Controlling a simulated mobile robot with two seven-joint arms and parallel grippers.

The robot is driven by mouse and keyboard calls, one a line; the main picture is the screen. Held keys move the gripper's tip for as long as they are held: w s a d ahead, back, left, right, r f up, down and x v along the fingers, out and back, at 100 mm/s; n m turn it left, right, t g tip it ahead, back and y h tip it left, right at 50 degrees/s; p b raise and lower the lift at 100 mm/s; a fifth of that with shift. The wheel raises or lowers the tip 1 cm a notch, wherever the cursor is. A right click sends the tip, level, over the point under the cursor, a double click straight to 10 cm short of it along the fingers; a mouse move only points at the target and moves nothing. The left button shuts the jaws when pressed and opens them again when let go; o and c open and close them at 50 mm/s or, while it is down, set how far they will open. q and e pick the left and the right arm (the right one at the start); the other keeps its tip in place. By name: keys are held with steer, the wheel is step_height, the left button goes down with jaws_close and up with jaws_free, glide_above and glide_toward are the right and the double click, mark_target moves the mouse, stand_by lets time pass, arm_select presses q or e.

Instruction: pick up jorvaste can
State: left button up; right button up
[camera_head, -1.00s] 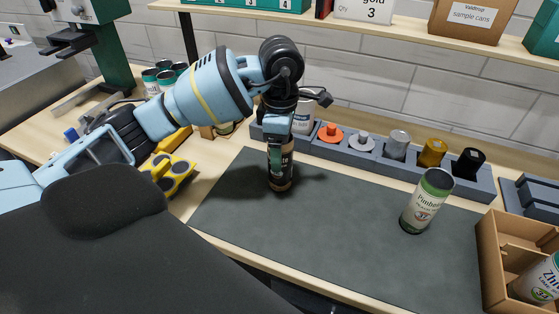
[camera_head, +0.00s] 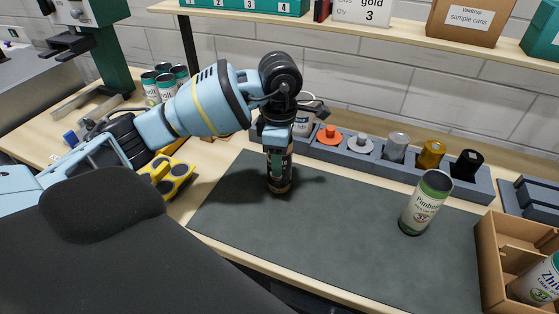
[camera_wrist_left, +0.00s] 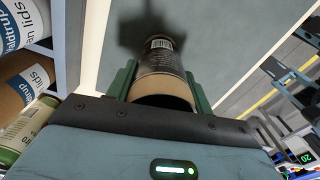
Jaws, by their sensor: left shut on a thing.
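A dark can with a tan rim (camera_wrist_left: 163,82) is between the green fingers of my left gripper (camera_head: 278,160), which is shut on it. In the head view the can (camera_head: 278,187) is upright at the left part of the grey mat (camera_head: 330,232); whether its base touches the mat I cannot tell. Its label is mostly covered by the fingers, and I cannot read its name. A green-and-white can (camera_head: 426,203) with a partly readable name, "Pimb...", stands on the right of the mat. My right gripper is out of view.
Behind the mat is a grey holder (camera_head: 350,157) with orange, grey, gold and black pieces. A cardboard box (camera_head: 492,262) with a can is at the right edge. The mat's middle is clear.

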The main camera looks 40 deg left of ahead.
arm_select(q)
steer(key=s+d+r, duration=0.5)
steer(key=s+d, duration=0.6)
steer(key=shift+s, duration=0.3)
